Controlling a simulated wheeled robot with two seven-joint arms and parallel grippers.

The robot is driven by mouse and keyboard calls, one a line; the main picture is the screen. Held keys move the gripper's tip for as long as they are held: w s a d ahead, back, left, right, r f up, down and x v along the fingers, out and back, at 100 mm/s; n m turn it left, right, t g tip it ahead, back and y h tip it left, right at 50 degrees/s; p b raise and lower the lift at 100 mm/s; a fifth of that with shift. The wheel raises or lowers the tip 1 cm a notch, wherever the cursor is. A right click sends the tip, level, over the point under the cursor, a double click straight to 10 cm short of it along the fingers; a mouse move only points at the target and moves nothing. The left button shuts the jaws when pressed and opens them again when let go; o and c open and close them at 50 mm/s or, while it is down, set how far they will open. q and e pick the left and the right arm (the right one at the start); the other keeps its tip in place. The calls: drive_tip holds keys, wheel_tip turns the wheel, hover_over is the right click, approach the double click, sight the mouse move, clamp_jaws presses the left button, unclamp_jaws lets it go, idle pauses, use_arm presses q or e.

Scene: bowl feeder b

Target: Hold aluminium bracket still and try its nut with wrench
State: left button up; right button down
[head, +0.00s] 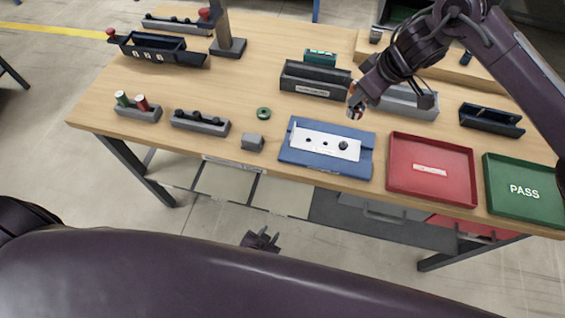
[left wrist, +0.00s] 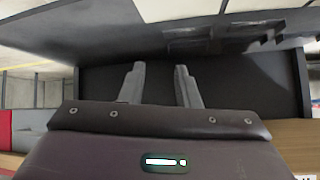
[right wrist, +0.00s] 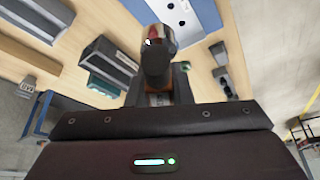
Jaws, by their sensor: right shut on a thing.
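The aluminium bracket (head: 313,142) is a pale flat plate with holes. It lies on a blue fixture (head: 358,167) at the table's front, with a dark round nut (head: 343,145) near its right end. My right gripper (head: 362,96) is shut on a dark stubby tool (right wrist: 156,66) with a shiny, partly reddish end, held above the table behind the bracket. I cannot tell for sure that it is the wrench. My left gripper (head: 262,240) is open and empty, below and in front of the table's edge; its parted fingers show in the left wrist view (left wrist: 160,88).
Right of the fixture lie a red tray (head: 398,184) and a green PASS tray (head: 507,203). A grey block (head: 252,142) and a green ring (head: 264,113) lie to its left. Grey bins (head: 315,80) stand behind. The left-centre of the table is mostly clear.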

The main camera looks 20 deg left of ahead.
use_arm(q)
drive_tip(key=w+d+r+t, duration=0.1)
drive_tip(key=w+r+t, duration=0.1)
drive_tip(key=r, duration=0.3)
drive_tip(key=w+d+r+t, duration=0.2)
drive_tip(key=w+r, duration=0.1)
drive_tip(key=r, duration=0.3)
drive_tip(key=w+d+r+t, duration=0.1)
drive_tip(key=w+r, duration=0.2)
drive_tip(key=r, duration=0.3)
drive_tip(key=shift+w+d+r+n+t, duration=0.1)
drive_tip(key=shift+d+r+n+t, duration=0.2)
drive_tip(key=shift+n+t, duration=0.1)
drive_tip(key=n+t+y, duration=0.2)
drive_tip(key=n, duration=0.1)
approach(298, 137)
wheel_tip(298, 137, up, 3)
drive_tip(key=s+a, duration=0.2)
drive_tip(key=w, duration=0.7)
drive_tip(key=w+f, duration=0.1)
drive_tip(key=w, duration=0.3)
drive_tip(key=shift+w, duration=0.4)
clamp_jaws()
